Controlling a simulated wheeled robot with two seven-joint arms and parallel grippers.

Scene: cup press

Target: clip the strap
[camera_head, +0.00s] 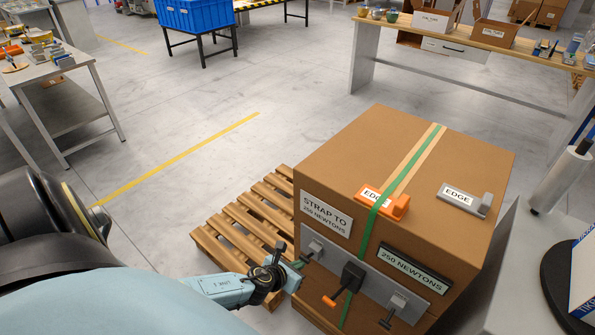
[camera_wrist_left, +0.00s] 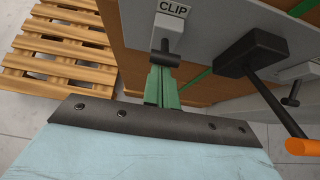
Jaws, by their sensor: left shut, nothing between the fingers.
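A big cardboard box (camera_head: 340,150) stands on a pallet. A green strap (camera_head: 405,178) runs over its top, across an orange edge piece (camera_head: 397,207), and down its front behind a black tensioner (camera_head: 352,275) with an orange-tipped handle. On the grey front plate (camera_head: 372,290), a grey clip (camera_head: 312,247) with a dark lever is at the left; the wrist view shows it labelled CLIP (camera_wrist_left: 168,32). My left gripper (camera_head: 300,264) is shut and empty, its green fingertips (camera_wrist_left: 160,72) right at the clip's lever. I cannot tell whether they touch. My right gripper is not in view.
A sign reads STRAP TO 250 NEWTONS (camera_head: 325,214) and a dark display reads 250 NEWTONS (camera_head: 413,270). A grey edge piece (camera_head: 464,200) and a second grey lever fitting (camera_head: 400,304) are at the right. The wooden pallet (camera_head: 240,225) sticks out left; floor beyond is clear.

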